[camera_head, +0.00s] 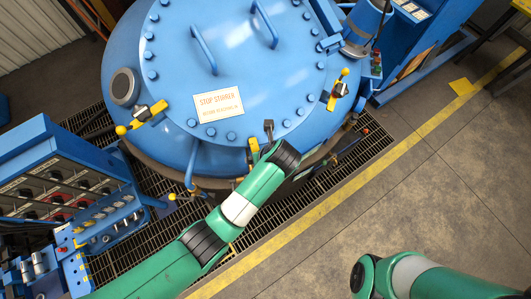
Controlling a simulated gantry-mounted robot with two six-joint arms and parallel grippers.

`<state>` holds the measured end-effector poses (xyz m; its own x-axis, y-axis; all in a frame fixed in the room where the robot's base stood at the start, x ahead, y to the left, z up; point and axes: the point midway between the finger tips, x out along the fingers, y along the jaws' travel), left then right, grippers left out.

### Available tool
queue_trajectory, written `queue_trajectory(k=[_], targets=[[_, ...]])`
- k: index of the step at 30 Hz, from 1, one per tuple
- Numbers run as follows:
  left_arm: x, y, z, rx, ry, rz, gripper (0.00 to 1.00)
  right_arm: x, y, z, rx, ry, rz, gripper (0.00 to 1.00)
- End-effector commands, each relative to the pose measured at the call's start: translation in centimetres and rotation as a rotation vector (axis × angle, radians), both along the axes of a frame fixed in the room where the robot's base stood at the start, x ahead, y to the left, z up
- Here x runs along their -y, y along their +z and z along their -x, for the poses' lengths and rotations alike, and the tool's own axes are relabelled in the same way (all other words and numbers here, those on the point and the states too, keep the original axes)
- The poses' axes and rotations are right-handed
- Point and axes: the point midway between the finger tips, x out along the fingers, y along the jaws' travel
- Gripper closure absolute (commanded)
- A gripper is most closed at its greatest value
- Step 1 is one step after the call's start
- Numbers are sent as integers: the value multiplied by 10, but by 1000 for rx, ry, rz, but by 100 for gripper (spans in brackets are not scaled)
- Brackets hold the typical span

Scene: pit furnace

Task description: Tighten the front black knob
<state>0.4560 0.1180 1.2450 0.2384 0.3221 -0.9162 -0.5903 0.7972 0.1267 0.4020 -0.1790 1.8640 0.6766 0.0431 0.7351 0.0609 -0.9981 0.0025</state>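The blue furnace lid (250,65) carries yellow clamps with black parts at its rim. One clamp (148,115) is at the left, and another clamp (338,90) is at the right. At the front rim, a small yellow piece (254,145) and a dark upright piece (268,128) show beside the end of my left arm. I cannot tell whether the dark piece is the front black knob or part of my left gripper. My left arm's wrist mostly covers this spot, and its finger opening does not show. My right arm is at the bottom right, its gripper out of sight.
A blue control panel (60,190) with knobs and switches stands at the left. A blue cabinet (415,40) is at the top right. Floor grating (345,160) surrounds the furnace, edged by a yellow line (300,222). The concrete floor (430,180) at the right is clear.

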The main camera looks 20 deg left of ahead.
Motion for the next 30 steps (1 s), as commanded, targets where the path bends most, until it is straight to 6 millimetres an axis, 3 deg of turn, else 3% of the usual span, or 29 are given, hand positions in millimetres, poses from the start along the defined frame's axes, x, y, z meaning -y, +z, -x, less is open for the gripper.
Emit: queue_trajectory(k=[10, 24, 30], targets=[[-3, -8, 0, 0, 5, 0, 6, 0, 0, 0, 0, 0, 0, 50], [-3, -7, 0, 0, 5, 0, 89, 0, 0, 0, 0, 0, 0, 50], [-3, -7, 0, -3, -3, -2, 91, 0, 0, 0, 0, 0, 0, 50]])
